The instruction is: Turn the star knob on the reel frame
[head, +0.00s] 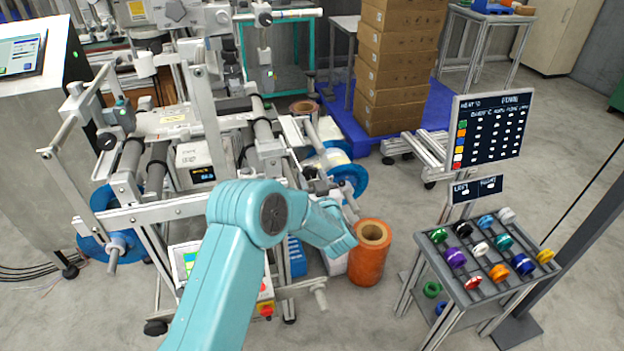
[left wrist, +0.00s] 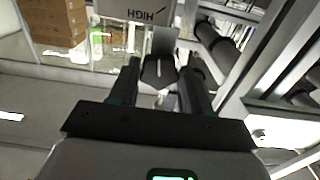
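The reel frame (head: 165,212) is a large metal frame with rollers at the left of the head view. My left gripper (head: 318,183) is at the frame's right side, partly hidden by my teal arm. In the left wrist view my left gripper (left wrist: 164,72) has its two dark fingers apart. A dark, angular knob with a pale line (left wrist: 158,73) shows between and just beyond the fingertips. I cannot tell whether the fingers touch it. A grey plate marked HIGH (left wrist: 145,12) appears upside down behind the knob. I cannot make out the knob in the head view. My right gripper is not in view.
An orange roll (head: 370,262) stands on the floor just right of my left forearm. A rack of coloured spools (head: 452,290) and a dark chart board (head: 490,130) stand at the right. Stacked cartons (head: 398,60) are behind. Open floor lies between the roll and rack.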

